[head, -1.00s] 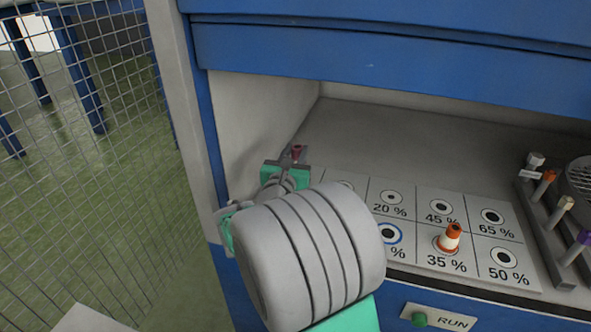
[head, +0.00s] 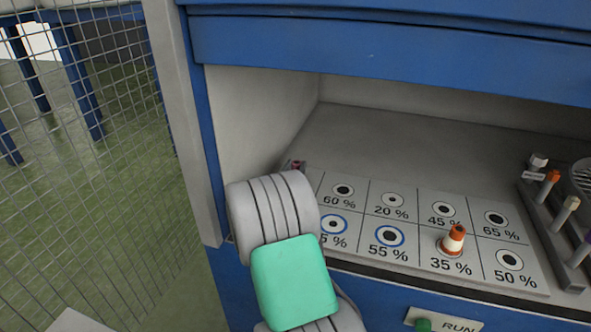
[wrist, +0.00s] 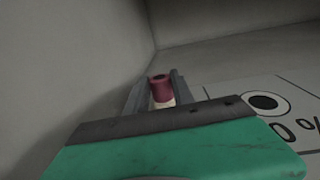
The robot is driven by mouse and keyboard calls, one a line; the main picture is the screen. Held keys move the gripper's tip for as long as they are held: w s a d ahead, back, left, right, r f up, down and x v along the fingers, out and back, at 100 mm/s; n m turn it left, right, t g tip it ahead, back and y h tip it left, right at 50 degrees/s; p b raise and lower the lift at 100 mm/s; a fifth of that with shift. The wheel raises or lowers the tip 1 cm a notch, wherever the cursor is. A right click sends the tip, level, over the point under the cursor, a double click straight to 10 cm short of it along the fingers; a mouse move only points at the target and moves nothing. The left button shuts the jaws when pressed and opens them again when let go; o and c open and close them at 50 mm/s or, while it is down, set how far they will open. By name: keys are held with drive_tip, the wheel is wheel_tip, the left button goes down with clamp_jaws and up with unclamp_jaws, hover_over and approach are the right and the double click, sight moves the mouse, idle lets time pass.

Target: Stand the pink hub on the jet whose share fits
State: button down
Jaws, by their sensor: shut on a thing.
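The pink hub (wrist: 161,88), dark pink above a cream part, is upright between the fingers of my gripper (wrist: 155,93) in the wrist view. My gripper is shut on it. In the head view only a bit of the pink hub (head: 298,165) shows behind my arm, at the left side of the bay. The jet board (head: 415,208) has two rows of holes: 60, 20, 45 and 65 % behind; a partly hidden label ending in 5 %, then 55, 35 and 50 % in front. The partly hidden jet (head: 333,225) and the 55 % jet (head: 390,237) have blue rings.
An orange-and-white hub (head: 453,240) stands on the 35 % jet. A rack (head: 548,235) with several coloured pegs is at the right. The bay's left wall (head: 262,120) is close to my gripper. A RUN panel with a green button (head: 423,325) is below.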

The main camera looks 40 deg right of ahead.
drive_tip(key=c, duration=1.5)
unclamp_jaws()
drive_tip(key=shift+f, duration=0.2)
drive_tip(key=shift+c, duration=0.2)
drive_tip(key=o, duration=0.5)
drive_tip(key=shift+c, duration=0.2)
drive_tip(key=shift+r, duration=0.15)
drive_tip(key=shift+a, duration=0.2)
drive_tip(key=v, duration=1.1)
drive_tip(key=shift+s+a, duration=0.25)
drive_tip(key=shift+a, duration=0.05)
drive_tip(key=shift+r, duration=0.15)
